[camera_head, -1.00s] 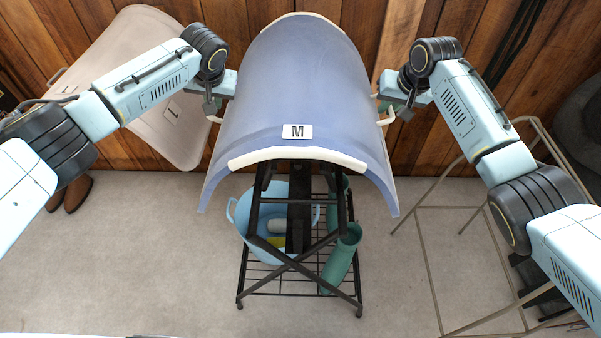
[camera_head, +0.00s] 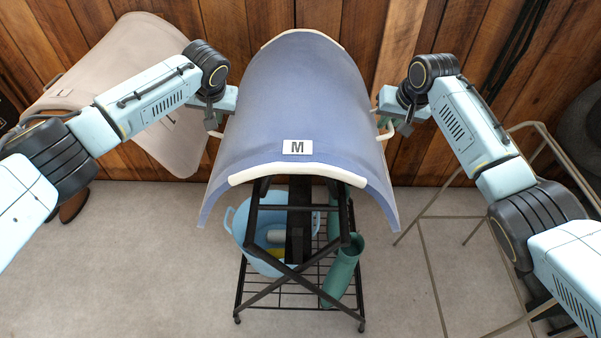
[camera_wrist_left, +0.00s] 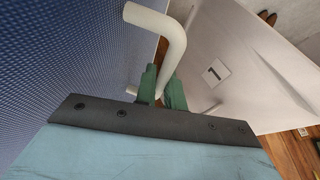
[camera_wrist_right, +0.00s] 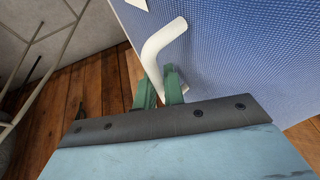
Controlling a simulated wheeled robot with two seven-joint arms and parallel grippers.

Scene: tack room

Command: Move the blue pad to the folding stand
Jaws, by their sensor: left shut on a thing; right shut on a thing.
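The blue pad (camera_head: 300,95) is a large arched sheet with pale edge strips and an "M" label at its front. It lies over a black X-legged frame (camera_head: 292,262); whether it rests on that frame is hidden. My left gripper (camera_head: 214,112) is shut on the pad's white left handle, seen in the left wrist view (camera_wrist_left: 160,35). My right gripper (camera_head: 391,115) is shut on the white right handle, seen in the right wrist view (camera_wrist_right: 158,45). A thin tan metal frame (camera_head: 424,262) stands empty at the right; I cannot tell which frame is the folding stand.
A light blue tub (camera_head: 238,232) and a green roll (camera_head: 343,270) sit on the black frame's wire shelf. A beige padded panel (camera_head: 110,70) with a label leans at the left. A wooden wall (camera_head: 400,45) closes the back. Floor at the front left is clear.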

